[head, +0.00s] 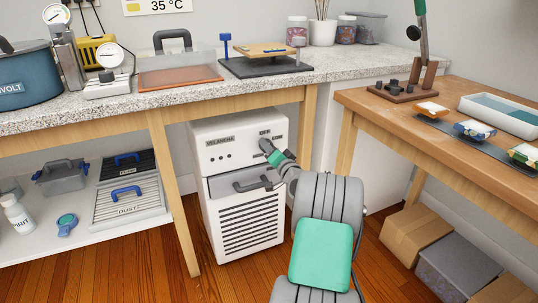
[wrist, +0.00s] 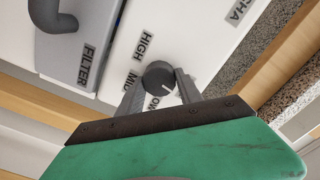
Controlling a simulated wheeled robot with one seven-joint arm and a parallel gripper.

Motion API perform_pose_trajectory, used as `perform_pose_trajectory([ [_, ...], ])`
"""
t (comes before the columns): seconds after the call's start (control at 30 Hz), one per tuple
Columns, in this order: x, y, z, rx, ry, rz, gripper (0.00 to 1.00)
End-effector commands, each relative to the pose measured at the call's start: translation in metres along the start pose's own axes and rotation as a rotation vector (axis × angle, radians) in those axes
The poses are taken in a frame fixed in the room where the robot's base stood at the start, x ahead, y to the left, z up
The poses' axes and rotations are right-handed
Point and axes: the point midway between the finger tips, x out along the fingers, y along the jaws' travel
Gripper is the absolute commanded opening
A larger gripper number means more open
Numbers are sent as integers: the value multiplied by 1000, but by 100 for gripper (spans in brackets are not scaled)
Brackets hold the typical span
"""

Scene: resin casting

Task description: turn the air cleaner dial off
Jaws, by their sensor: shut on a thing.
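The air cleaner (head: 240,215) is a white box with a slatted front under the stone-topped bench. Its dial (wrist: 155,73) is a dark round knob with a white pointer line. My gripper (head: 267,147) reaches the upper right of the cleaner's front. In the wrist view my gripper's fingers (wrist: 158,88) sit on either side of the dial, shut on it. The pointer line points down and slightly right, close to the partly covered LOW label. HIGH and MID labels are readable. My gripper hides the area beyond LOW.
A grey handle (head: 252,182) sticks out from the filter drawer below the dial. The bench's wooden leg (head: 173,195) stands left of the cleaner. A wooden table (head: 440,130) with boxes (head: 415,232) beneath it stands to the right.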

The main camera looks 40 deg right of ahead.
Motion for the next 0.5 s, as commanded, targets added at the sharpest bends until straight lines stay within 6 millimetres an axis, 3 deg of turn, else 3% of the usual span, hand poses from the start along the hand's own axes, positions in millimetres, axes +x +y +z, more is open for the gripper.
perform_pose_trajectory([
  [0.5, 0, 0, 1, -176, -1, 0, 2],
])
